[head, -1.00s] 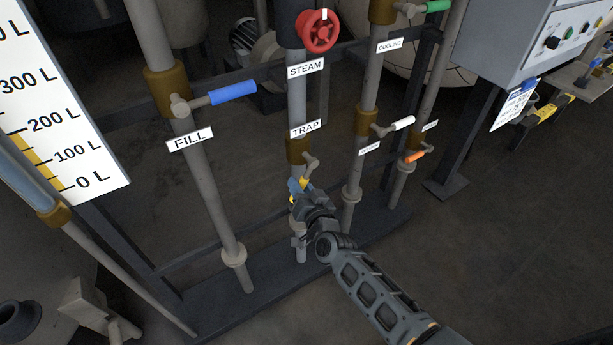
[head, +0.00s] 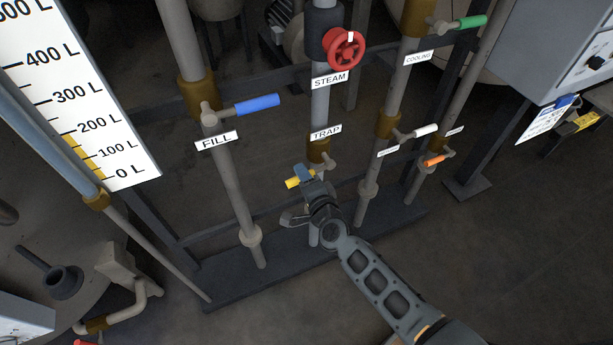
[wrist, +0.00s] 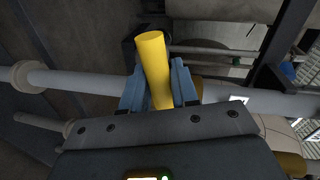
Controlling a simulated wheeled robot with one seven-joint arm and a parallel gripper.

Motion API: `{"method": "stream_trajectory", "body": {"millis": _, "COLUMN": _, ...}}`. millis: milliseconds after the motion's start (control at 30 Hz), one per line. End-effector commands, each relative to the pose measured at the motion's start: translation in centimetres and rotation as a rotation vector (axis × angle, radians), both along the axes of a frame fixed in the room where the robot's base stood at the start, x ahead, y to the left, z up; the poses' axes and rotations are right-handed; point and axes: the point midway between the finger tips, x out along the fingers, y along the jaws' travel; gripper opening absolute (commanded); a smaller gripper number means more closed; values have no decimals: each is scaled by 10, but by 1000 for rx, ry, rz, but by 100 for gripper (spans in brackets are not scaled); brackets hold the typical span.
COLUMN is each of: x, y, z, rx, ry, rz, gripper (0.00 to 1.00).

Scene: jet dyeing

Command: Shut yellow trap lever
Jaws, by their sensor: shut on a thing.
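The yellow trap lever (head: 292,182) is on the pipe below the TRAP label (head: 326,132) in the head view. It points to the left and slightly down, out across the pipe. My gripper (head: 303,176) is at the lever, its blue fingers shut on the yellow handle. In the wrist view the yellow lever (wrist: 154,68) stands between the two blue fingers (wrist: 158,88), and its free end sticks out past them. The lever's pivot is partly hidden by my gripper and wrist.
The blue FILL lever (head: 257,104) is up and left. The red STEAM wheel (head: 344,48) is above. A white lever (head: 425,131) and an orange lever (head: 433,161) are to the right. A dark base rail (head: 285,272) runs below the pipes.

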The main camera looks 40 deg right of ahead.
Motion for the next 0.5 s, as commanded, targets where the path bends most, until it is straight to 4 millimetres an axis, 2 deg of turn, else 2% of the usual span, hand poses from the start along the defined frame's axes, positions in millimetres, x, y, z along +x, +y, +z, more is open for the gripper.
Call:
{"method": "stream_trajectory", "body": {"millis": 200, "x": 0, "y": 1, "z": 9, "rx": 104, "ry": -31, "rz": 0, "gripper": 0}}
{"method": "stream_trajectory", "body": {"millis": 500, "x": 0, "y": 0, "z": 13, "rx": 162, "ry": -46, "rz": -2, "gripper": 0}}
